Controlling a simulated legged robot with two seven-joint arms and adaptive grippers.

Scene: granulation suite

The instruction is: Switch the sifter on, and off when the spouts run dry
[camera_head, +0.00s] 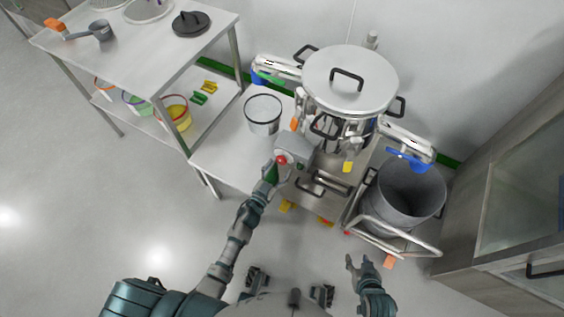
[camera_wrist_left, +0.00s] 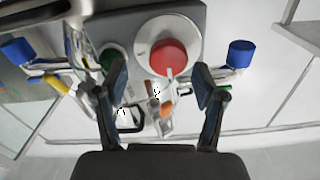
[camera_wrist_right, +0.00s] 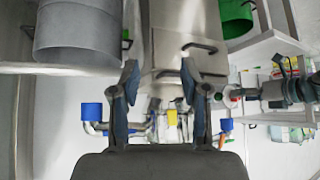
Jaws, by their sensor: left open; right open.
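The sifter (camera_head: 350,80) stands against the wall with its round lid on. Its left spout (camera_head: 278,67) and right spout (camera_head: 405,142) stick out; I cannot make out any powder flow. A grey control box (camera_head: 294,150) in front carries a red button (camera_head: 281,159) and a green button (camera_head: 300,166). My left gripper (camera_head: 273,170) is open and empty, close to the box. In the left wrist view the red button (camera_wrist_left: 168,57) is between the fingers and the green button (camera_wrist_left: 113,58) is beside a fingertip. Contact is unclear. My right gripper (camera_head: 358,260) is open and empty, low near the dolly.
A large grey drum (camera_head: 405,192) stands on a wheeled dolly (camera_head: 395,242) below the right spout. A steel bucket (camera_head: 263,114) is on the low table (camera_head: 228,163) at the left. A bench (camera_head: 140,50) with tools and several coloured tubs is further left.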

